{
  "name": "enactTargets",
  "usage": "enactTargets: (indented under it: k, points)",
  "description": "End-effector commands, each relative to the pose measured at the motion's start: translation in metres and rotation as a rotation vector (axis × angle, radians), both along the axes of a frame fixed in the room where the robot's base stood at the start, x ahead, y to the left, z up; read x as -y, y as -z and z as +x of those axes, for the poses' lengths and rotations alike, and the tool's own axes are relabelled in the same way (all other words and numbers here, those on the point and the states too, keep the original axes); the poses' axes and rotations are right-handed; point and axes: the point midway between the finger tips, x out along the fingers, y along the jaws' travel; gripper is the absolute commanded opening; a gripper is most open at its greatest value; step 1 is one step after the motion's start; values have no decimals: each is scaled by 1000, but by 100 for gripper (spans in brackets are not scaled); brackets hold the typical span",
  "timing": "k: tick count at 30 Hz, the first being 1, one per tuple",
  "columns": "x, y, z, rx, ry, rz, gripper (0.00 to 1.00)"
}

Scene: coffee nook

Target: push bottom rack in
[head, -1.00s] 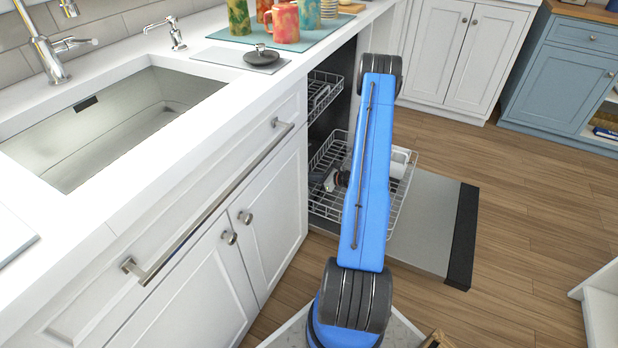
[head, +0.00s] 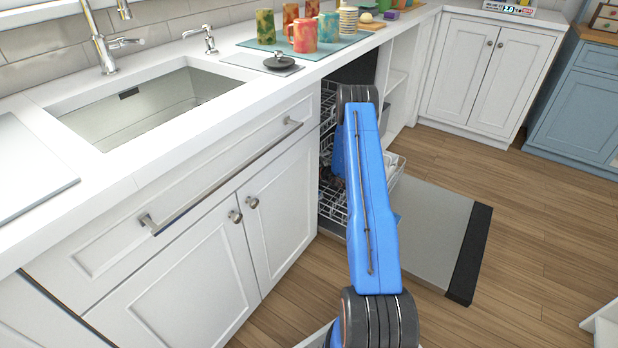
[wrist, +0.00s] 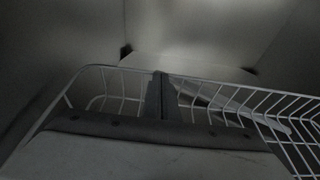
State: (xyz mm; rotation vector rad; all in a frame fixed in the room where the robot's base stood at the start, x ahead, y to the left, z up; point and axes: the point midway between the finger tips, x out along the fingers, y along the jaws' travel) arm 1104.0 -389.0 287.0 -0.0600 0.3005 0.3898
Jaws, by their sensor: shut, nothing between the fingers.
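The bottom rack (head: 334,205) is a wire basket low in the open dishwasher. Its outer end still overhangs the lowered door (head: 437,225), and my blue arm hides its middle. In the wrist view, the rack's pale wire rim (wrist: 100,68) and side wires surround my gripper from behind and the right. My gripper (wrist: 160,78) is shut and empty, its dark fingers pointing into the dim dishwasher interior. I cannot tell whether the fingers touch the rack wires. In the head view the gripper is hidden behind the arm.
The upper rack (head: 328,100) sits inside the dishwasher above. White cabinets (head: 275,210) and the counter with a sink (head: 150,105) stand at left. Mugs (head: 304,36) stand on a counter mat. Wood floor (head: 540,220) is free at right.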

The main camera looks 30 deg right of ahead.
Motion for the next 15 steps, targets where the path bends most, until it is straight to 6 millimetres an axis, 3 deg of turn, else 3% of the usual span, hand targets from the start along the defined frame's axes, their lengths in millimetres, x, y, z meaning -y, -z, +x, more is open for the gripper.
enactTargets:
  k: [6,15]
  points:
    - [-12,0,28,0,-1,-1,0]
    - [-18,0,46,0,0,0,0]
